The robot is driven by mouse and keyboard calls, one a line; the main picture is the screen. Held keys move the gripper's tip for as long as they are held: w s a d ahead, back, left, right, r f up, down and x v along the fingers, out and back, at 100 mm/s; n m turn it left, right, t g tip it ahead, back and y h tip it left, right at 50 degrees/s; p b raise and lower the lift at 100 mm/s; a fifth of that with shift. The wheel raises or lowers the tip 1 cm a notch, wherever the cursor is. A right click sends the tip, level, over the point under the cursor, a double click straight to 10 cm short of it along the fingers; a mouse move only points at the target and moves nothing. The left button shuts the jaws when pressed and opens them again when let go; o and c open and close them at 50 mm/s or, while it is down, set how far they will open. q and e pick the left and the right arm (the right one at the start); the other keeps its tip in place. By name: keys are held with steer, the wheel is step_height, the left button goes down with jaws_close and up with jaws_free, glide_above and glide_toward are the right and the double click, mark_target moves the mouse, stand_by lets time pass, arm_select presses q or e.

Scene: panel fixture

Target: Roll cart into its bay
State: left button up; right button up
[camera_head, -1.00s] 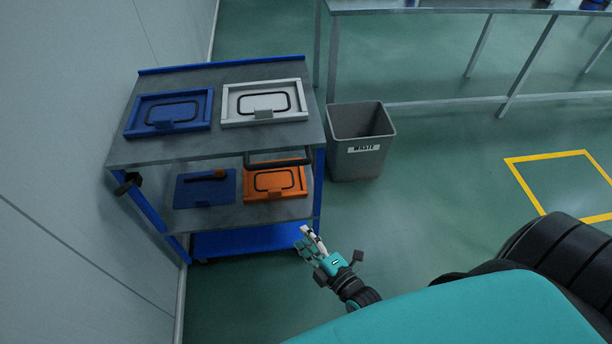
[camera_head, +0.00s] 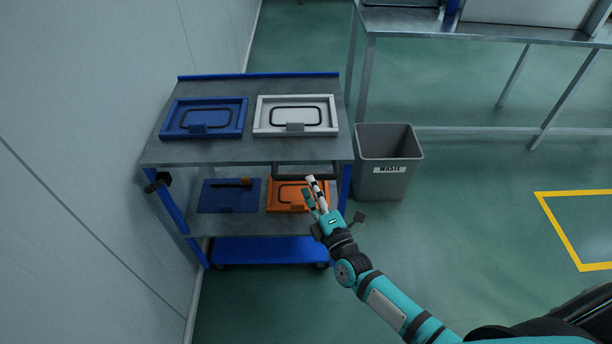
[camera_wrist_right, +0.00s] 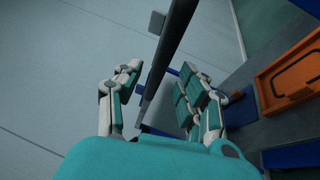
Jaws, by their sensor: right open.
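The cart (camera_head: 250,152) is a grey three-tier trolley with blue posts, standing against the wall at the left of the head view. A dark handle bar (camera_head: 290,172) runs along its front edge at the right; another dark knob sticks out at its left. A yellow outlined square (camera_head: 556,232) is marked on the floor at the right. My right gripper (camera_head: 314,190) is open in front of the handle side of the cart. In the right wrist view, a dark bar (camera_wrist_right: 168,62) runs between its open fingers (camera_wrist_right: 155,98); contact cannot be told. My left gripper is out of view.
Blue (camera_head: 204,118) and white (camera_head: 296,115) trays lie on the cart top; a blue panel (camera_head: 228,196) and an orange tray (camera_head: 286,197) lie below. A grey waste bin (camera_head: 386,182) stands right of the cart. A metal table (camera_head: 480,32) is behind. Floor between bin and square is clear.

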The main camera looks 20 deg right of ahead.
mark_target(306, 175)
steer(key=shift+x, duration=2.05)
steer(key=shift+c, duration=0.5)
jaws_close()
